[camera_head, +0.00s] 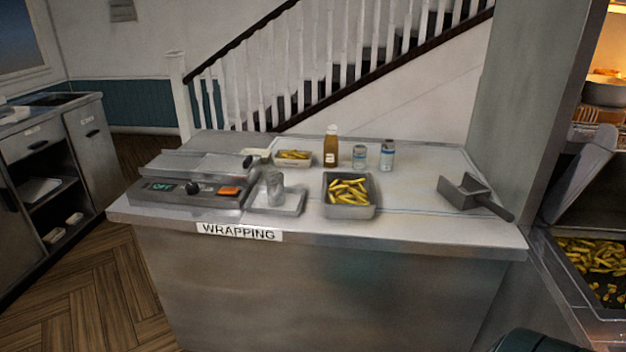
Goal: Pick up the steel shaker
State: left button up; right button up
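Two small shaker-like containers with blue labels, one shorter (359,157) and one taller (387,155), stand upright near the back of the wrapping counter (440,225). Both look grey or silvery, with a small gap between them. A plain grey, metallic-looking cylinder (274,185) stands further left and nearer the front, on a pale flat square (289,204). I cannot tell for certain which of these is the steel shaker. Neither of my grippers is in view.
A brown bottle (331,147) stands left of the labelled containers. A metal tray of chips (349,209), a smaller chip tray (293,165), a control unit with an orange switch (190,193) and a metal scoop (470,193) share the counter. Its front right is clear.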

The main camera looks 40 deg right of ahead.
aim_at(275, 179)
jog(key=i+j+z, duration=0.65)
jog(key=j, duration=0.25)
jog(key=k+l, duration=0.05)
jog(key=k, duration=0.05)
